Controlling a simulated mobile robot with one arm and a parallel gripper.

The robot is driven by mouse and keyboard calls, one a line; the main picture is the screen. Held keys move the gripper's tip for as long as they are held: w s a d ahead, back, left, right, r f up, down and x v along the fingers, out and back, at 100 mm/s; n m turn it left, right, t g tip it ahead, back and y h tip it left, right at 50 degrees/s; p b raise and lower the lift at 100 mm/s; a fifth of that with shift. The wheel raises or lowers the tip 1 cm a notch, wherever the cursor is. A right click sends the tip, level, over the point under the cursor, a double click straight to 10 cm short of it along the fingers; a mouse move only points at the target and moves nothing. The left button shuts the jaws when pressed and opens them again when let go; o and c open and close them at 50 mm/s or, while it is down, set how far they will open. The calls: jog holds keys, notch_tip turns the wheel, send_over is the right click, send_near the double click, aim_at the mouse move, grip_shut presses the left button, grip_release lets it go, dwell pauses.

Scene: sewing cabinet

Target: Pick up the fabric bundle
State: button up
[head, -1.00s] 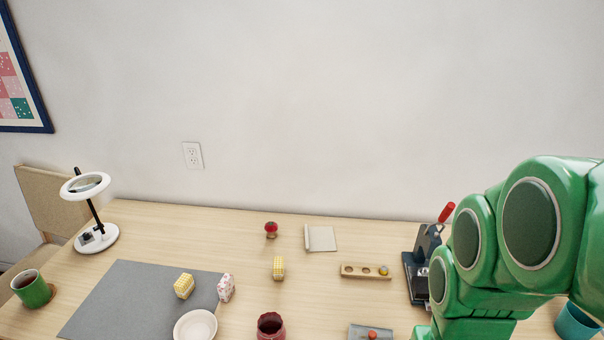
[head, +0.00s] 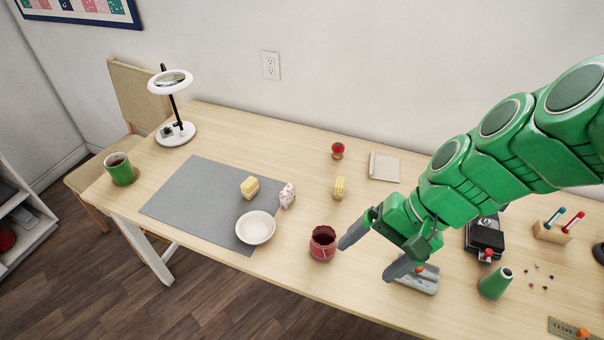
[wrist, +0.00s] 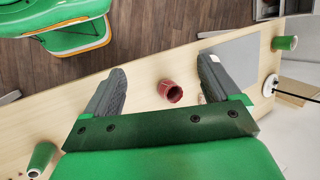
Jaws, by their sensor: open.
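Small fabric bundles lie on the table in the head view. A yellow patterned bundle (head: 250,187) is on the grey mat (head: 190,195). A white and pink bundle (head: 287,195) stands at the mat's right edge. Another yellow bundle (head: 339,187) lies on bare wood further right. Which one the task means, I cannot tell. My gripper (head: 372,254) is open and empty above the table, to the right of and nearer than all three. In the wrist view, my gripper (wrist: 162,64) has its fingers wide apart. The bundles are mostly hidden there.
A dark red jar (head: 322,243) stands left of my gripper, also in the wrist view (wrist: 171,91). A white bowl (head: 255,228) sits at the mat's front edge.

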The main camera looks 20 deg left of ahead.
jog(key=w+a+m+g+y, duration=0.1)
jog(key=w+a+m+y, duration=0.2)
jog(key=a, duration=0.4)
jog(key=w+a+y, duration=0.2)
jog(key=w+a, duration=0.3)
jog(key=a, duration=0.2)
jog(key=m+t+y, duration=0.4)
jog(key=m, duration=0.7)
send_over(283, 194)
jog(key=s+d, duration=0.3)
jog(key=d, duration=0.2)
notch_tip(283, 194, down, 13)
jog(key=w+f+m, duration=0.1)
jog(key=f+m, duration=0.1)
jog(key=f, duration=0.2)
jog(key=w+f+m+t, duration=0.1)
jog(key=f+m, duration=0.1)
jog(key=f, duration=0.2)
jog(key=w+f+m+t+h, duration=0.1)
jog(key=w+f+m, duration=0.1)
jog(key=f, duration=0.2)
jog(key=shift+d+f, duration=0.2)
jog(key=shift+f, duration=0.15)
jog(key=shift+w+x, duration=0.15)
jog(key=shift+x, duration=1.75)
jog(key=shift+w+x, duration=0.2)
jog(key=shift+x, duration=1.7)
jog(key=shift+d+f, duration=0.1)
jog(key=c, duration=1)
